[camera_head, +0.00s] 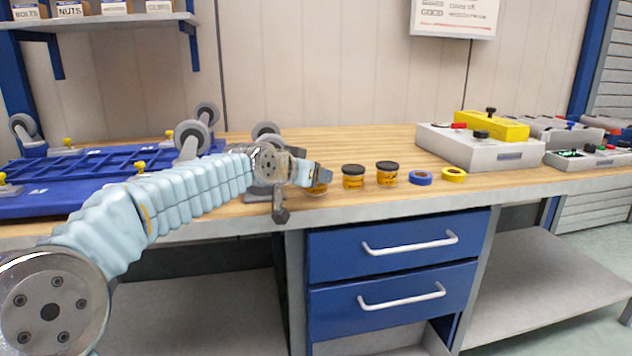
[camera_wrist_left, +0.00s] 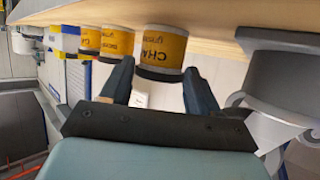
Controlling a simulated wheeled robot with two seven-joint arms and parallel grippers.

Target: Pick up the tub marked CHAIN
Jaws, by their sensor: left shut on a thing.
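The tub marked CHAIN shows in the left wrist view (camera_wrist_left: 163,48) with a yellow label, a dark lid and the letters "CHA" readable. My left gripper (camera_wrist_left: 157,76) is shut on this tub, one finger on each side near the lid. In the head view the same tub (camera_head: 317,189) is mostly hidden behind my left gripper (camera_head: 318,175), at the bench's front edge. I cannot tell whether it still touches the bench top. Two similar tubs, (camera_head: 353,177) and (camera_head: 387,174), stand to its right; their labels are too small to read. My right gripper is not in view.
A blue tape roll (camera_head: 420,178) and a yellow one (camera_head: 454,174) lie right of the tubs. Grey casters (camera_head: 267,130) stand close to my left gripper, beside a blue tray (camera_head: 100,165). A grey box (camera_head: 482,147) with a yellow unit stands at right.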

